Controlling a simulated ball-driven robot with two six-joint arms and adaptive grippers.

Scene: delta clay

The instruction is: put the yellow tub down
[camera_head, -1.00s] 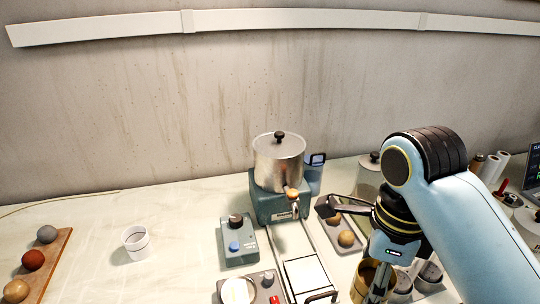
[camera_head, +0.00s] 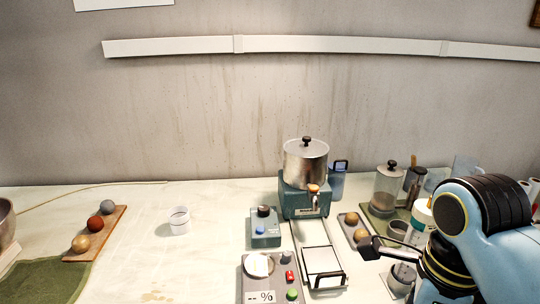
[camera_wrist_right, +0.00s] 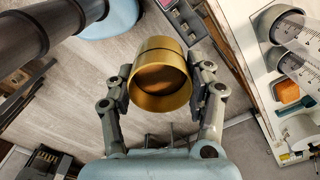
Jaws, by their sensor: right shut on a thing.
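The yellow tub (camera_wrist_right: 160,88) is a brassy, round, open container with a brown inside. In the right wrist view it sits between the two fingers of my right gripper (camera_wrist_right: 165,76), which is shut on it. Grey plank floor (camera_wrist_right: 90,65) shows around the tub, with the bench edge to the right. What is directly under the tub is hidden. In the head view my right arm is at the lower right, and the gripper and tub are out of sight. My left gripper is in neither view.
The bench holds a steel pot (camera_head: 305,163) on a teal base, a white cup (camera_head: 179,220), a board with three balls (camera_head: 117,222) and a percent-display device (camera_head: 262,290). Clear beakers (camera_wrist_right: 290,30) are at the wrist view's right. Bare bench (camera_head: 215,235) lies right of the white cup.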

